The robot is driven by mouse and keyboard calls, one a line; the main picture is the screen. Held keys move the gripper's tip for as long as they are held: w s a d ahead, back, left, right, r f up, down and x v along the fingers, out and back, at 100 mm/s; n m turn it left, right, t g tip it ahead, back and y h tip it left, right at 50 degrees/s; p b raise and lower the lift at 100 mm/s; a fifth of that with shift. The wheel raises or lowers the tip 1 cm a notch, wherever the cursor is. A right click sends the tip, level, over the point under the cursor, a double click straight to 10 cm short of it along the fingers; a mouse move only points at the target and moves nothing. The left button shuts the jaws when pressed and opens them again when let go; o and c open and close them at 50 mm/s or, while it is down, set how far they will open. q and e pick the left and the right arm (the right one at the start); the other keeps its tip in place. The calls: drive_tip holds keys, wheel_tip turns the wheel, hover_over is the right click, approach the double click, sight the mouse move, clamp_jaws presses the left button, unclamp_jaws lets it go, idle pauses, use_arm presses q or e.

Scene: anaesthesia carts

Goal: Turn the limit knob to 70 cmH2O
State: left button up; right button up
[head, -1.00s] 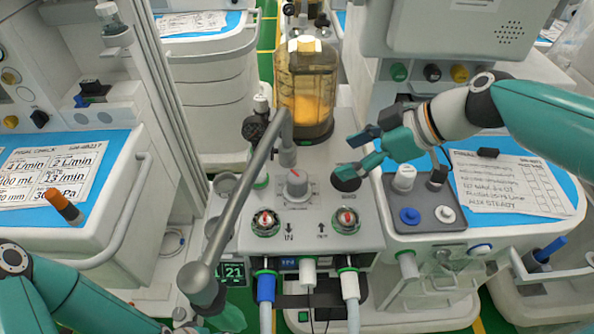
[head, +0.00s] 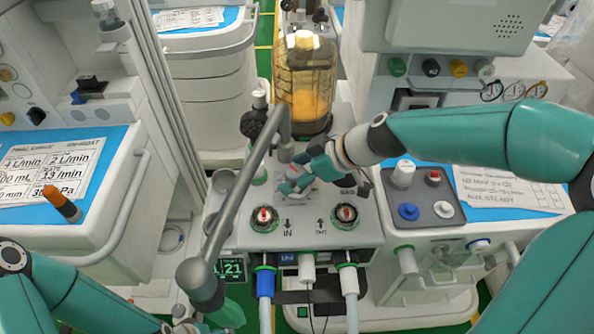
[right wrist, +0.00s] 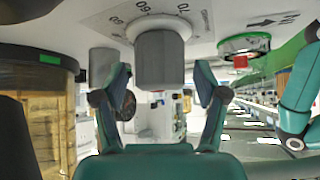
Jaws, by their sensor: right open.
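The limit knob is a grey ridged cylinder (right wrist: 160,56) on a white dial plate with printed numbers, seen upside down in the right wrist view. A 60 shows near the knob; its pointer setting cannot be read. My right gripper (right wrist: 164,92) is open, with one finger on each side of the knob's outer end and visible gaps between. In the head view, my right gripper (head: 295,181) is over the knob on the absorber top and mostly hides it.
An amber canister (head: 304,85) stands behind the knob. A slanted grey bag arm (head: 238,205) passes close on the left. Two round valves, one on the left (head: 264,217) and one on the right (head: 344,215), sit in front. A grey tray (head: 424,192) with small knobs is at the right.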

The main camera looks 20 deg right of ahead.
drive_tip(key=shift+c, duration=0.2)
drive_tip(key=c, duration=1.1)
drive_tip(key=shift+d, duration=0.15)
